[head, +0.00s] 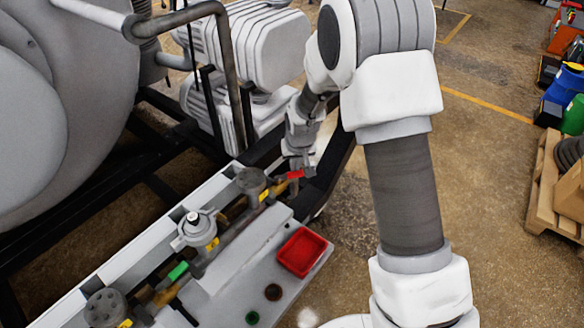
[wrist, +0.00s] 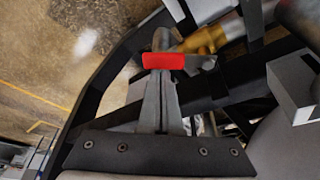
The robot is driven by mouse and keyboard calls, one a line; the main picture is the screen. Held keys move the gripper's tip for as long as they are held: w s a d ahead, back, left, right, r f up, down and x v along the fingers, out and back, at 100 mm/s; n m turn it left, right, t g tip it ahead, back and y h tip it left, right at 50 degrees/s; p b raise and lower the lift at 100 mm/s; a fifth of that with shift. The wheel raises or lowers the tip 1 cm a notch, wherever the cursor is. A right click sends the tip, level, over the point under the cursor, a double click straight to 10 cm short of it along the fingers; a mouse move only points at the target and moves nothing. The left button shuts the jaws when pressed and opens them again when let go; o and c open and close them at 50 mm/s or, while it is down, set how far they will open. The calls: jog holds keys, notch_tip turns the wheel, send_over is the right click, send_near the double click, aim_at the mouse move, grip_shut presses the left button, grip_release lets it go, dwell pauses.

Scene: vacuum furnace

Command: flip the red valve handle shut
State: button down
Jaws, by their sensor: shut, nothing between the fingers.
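The red valve handle (head: 295,174) sits at the far end of the pipe line in the head view, beside the brass valve body. In the wrist view the red handle (wrist: 163,61) lies crosswise at my fingertips, with its bare metal end and the brass valve body (wrist: 203,40) to its right. My gripper (head: 300,165) is over the handle in the head view. In the wrist view my gripper (wrist: 162,75) is shut, its fingers together and close to the handle. I cannot tell whether they touch it. Nothing is held between the fingers.
A green handle (head: 178,271) is on the nearer valve of the same pipe. A grey regulator (head: 194,230) stands between the valves. A red tray (head: 301,252) lies on the grey panel.

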jog(key=m, duration=0.1)
jog(key=s+m+h, duration=0.1)
jog(key=m, duration=0.1)
jog(key=s+m, duration=0.1)
jog(key=shift+s+d, duration=0.1)
jog(key=shift+d, duration=0.15)
jog(key=s+m, duration=0.1)
jog(key=m, duration=0.1)
jog(key=s+m+h+p, duration=0.1)
jog(key=m, duration=0.1)
jog(key=shift+s+m+g+h, duration=0.2)
jog(key=shift+m+g+h, duration=0.1)
jog(key=shift+s+a, duration=0.1)
dwell(0.4)
